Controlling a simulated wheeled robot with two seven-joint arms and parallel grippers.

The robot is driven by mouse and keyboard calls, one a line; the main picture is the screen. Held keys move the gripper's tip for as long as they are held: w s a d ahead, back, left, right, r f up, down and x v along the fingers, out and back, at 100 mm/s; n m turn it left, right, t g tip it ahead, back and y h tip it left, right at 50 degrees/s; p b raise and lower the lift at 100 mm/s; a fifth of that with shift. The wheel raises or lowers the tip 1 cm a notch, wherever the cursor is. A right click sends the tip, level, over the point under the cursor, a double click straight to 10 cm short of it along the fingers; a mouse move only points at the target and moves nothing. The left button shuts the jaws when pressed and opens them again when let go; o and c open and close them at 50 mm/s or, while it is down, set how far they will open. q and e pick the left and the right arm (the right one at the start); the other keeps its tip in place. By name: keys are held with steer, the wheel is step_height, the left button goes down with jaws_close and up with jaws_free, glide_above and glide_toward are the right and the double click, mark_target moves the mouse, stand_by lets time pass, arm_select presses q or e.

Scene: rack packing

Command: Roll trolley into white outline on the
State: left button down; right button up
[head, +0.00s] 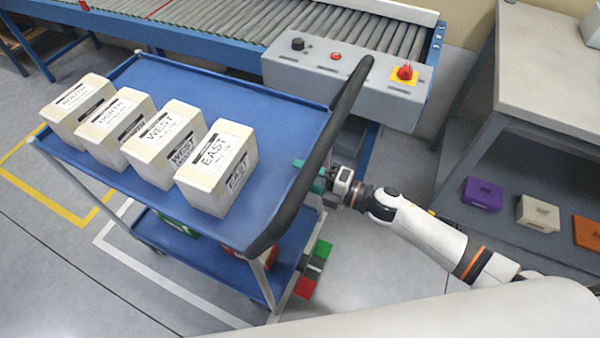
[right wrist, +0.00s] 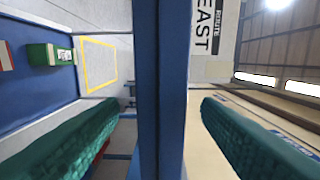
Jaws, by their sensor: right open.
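The blue two-tier trolley (head: 265,115) stands in the middle of the head view, with a dark curved handle (head: 318,150) on its right side. Several white boxes stand on its top tray, and the nearest reads EAST (head: 217,168). A white outline (head: 172,284) shows on the floor at the trolley's near side; the trolley hides part of it. My right gripper (head: 311,178) is at the handle end of the top tray. In the right wrist view its teal fingers are open, one on each side of a blue trolley edge (right wrist: 172,90), apart from it. My left gripper is not in view.
A yellow floor outline (head: 75,218) lies left of the trolley. A roller conveyor with a grey control box (head: 345,82) stands close behind. A grey bench (head: 560,90) with coloured boxes on its lower shelf is at right. Floor at the lower left is clear.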

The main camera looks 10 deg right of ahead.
steer(key=shift+x, duration=1.3)
steer(key=shift+d, duration=0.1)
jaws_close()
steer(key=shift+f, duration=0.15)
